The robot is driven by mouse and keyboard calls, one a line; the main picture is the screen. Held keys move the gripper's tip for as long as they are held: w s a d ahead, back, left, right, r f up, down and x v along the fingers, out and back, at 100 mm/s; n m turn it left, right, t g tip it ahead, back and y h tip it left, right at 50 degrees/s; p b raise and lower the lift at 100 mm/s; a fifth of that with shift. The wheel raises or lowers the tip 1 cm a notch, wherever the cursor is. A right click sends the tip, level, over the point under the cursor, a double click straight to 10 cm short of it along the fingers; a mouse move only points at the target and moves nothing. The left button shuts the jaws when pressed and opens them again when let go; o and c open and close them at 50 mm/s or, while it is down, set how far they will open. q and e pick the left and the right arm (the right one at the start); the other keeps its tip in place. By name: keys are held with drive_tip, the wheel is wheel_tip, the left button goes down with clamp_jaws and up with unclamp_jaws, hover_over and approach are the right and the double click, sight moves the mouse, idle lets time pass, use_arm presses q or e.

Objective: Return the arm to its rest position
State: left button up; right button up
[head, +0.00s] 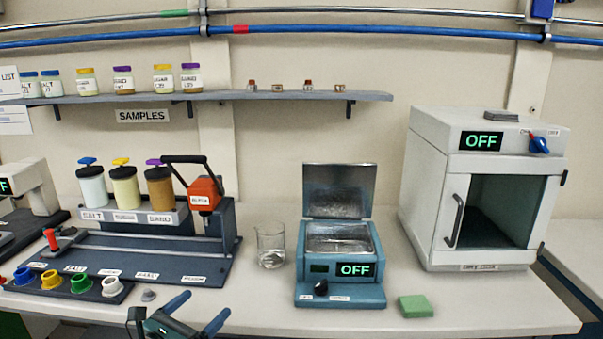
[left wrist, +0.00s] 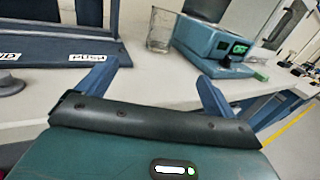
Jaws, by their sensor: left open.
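My left gripper (head: 196,316) is at the bottom of the head view, low at the front edge of the bench. Its two blue fingers are spread apart with nothing between them. In the left wrist view the fingers of my left gripper (left wrist: 155,90) are also spread, with the bench front and top beyond them. Nothing touches the fingers. My right gripper is in neither view.
The bench (head: 450,312) holds a dosing station (head: 150,250) at left, a glass beaker (head: 271,246), a blue water bath (head: 340,290) with raised lid reading OFF, a green block (head: 415,306), and an oven (head: 485,190) reading OFF. A shelf (head: 240,97) holds jars.

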use_arm(q)
drive_tip(key=s+a+f+n+g+y, duration=0.25)
drive_tip(key=s+n+y, duration=0.4)
drive_tip(key=n, duration=0.85)
drive_tip(key=s+a+f+n+g+y, duration=0.1)
drive_tip(key=s+a+f+n+y, duration=0.2)
drive_tip(key=s+n+y, duration=0.75)
drive_tip(key=s+d+f+n+g+h, duration=0.25)
drive_tip(key=s+n+g+h, duration=0.25)
drive_tip(key=s+n, duration=0.25)
drive_tip(key=s+d+f+n+g+h, duration=0.1)
drive_tip(key=s+d+n+g+h, duration=0.4)
drive_tip(key=s, duration=0.4)
drive_tip(key=w+d+f+t+h+p, duration=0.2)
drive_tip(key=w+d+t, duration=0.3)
drive_tip(key=t, duration=0.3)
drive_tip(key=shift+w+f+p, duration=0.65)
drive_tip(key=shift+p, duration=0.15)
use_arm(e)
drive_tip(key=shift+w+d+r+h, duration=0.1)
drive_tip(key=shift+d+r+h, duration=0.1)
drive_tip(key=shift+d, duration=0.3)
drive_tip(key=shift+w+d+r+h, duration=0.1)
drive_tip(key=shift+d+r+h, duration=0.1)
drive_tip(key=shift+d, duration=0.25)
use_arm(q)
drive_tip(key=shift+d, duration=0.1)
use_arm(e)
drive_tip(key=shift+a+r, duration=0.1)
